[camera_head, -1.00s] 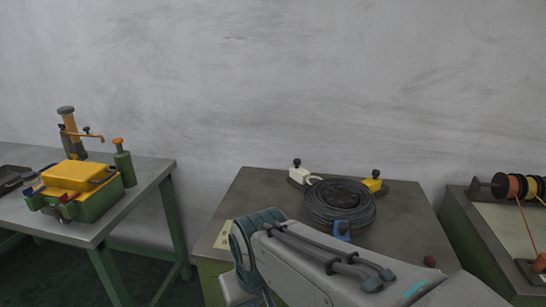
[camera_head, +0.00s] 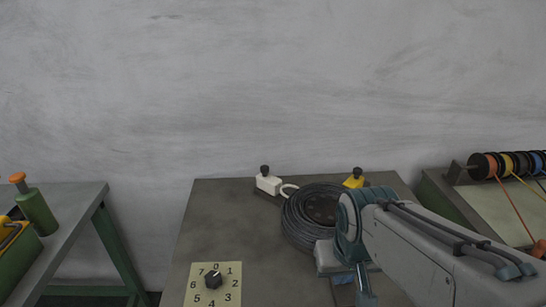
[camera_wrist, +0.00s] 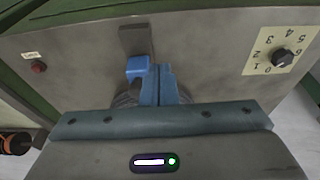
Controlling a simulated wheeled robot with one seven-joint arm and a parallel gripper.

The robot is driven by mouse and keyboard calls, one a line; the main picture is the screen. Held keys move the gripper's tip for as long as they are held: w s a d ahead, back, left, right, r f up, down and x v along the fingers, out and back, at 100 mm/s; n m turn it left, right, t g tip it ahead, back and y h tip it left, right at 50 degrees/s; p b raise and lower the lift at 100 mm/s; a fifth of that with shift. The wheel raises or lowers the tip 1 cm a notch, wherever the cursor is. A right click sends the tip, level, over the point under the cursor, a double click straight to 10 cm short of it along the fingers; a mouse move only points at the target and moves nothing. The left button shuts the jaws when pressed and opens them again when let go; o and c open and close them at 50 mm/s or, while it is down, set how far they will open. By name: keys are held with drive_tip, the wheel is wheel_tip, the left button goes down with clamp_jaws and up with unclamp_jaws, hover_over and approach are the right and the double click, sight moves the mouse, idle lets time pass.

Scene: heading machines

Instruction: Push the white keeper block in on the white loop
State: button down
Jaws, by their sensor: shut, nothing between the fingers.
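The white keeper block (camera_head: 268,183), with a black knob on top, sits at the back left of the grey machine top in the head view. The white loop (camera_head: 289,190) lies just right of it, by the edge of the dark coil (camera_head: 300,215). I cannot tell whether block and loop touch. My gripper (camera_head: 366,298) points down over the front right of the machine top, well apart from the white block. In the wrist view my gripper (camera_wrist: 160,72) is shut and empty, beside a blue block (camera_wrist: 136,68). The wrist view does not show the white block.
A yellow block (camera_head: 354,181) with a black knob stands behind the coil. A numbered dial (camera_head: 213,281) is at the front left. A red button (camera_wrist: 38,68) shows in the wrist view. Wire reels (camera_head: 500,165) stand right, a green-legged table (camera_head: 65,220) left.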

sight(269, 179)
drive_tip(key=w+a+f+n+h, duration=0.1)
drive_tip(key=w+h, duration=0.2)
drive_tip(key=w, duration=0.5)
drive_tip(key=w+a+f+n+t+h+p, duration=0.1)
drive_tip(key=w+h, duration=0.1)
drive_tip(key=w, duration=0.7)
drive_tip(key=w+f+n+h, duration=0.1)
drive_tip(key=w+h, duration=0.2)
drive_tip(key=w, duration=0.6)
drive_tip(key=shift+w+a+f+n+t+h+p, duration=0.25)
drive_tip(key=shift+a+f+n+t+h+p, duration=0.05)
drive_tip(key=shift+a+f, duration=0.1)
drive_tip(key=w+a+f+n+t, duration=0.15)
drive_tip(key=w+a+t, duration=0.25)
drive_tip(key=a, duration=0.4)
drive_tip(key=w+a+f+n+t+p, duration=0.1)
drive_tip(key=w+a+n+t, duration=0.25)
drive_tip(key=a, duration=0.35)
drive_tip(key=w+a+f+n+t, duration=0.1)
drive_tip(key=w+a+n+t, duration=0.15)
drive_tip(key=w+a, duration=0.4)
drive_tip(key=w+d+p, duration=0.4)
drive_tip(key=w+d, duration=0.1)
drive_tip(key=d, duration=0.2)
drive_tip(key=shift+w+d+t+h, duration=0.2)
drive_tip(key=shift+d+t+h, duration=0.1)
drive_tip(key=shift+d+t, duration=0.1)
drive_tip(key=shift+a+f, duration=0.1)
drive_tip(key=shift+f, duration=0.05)
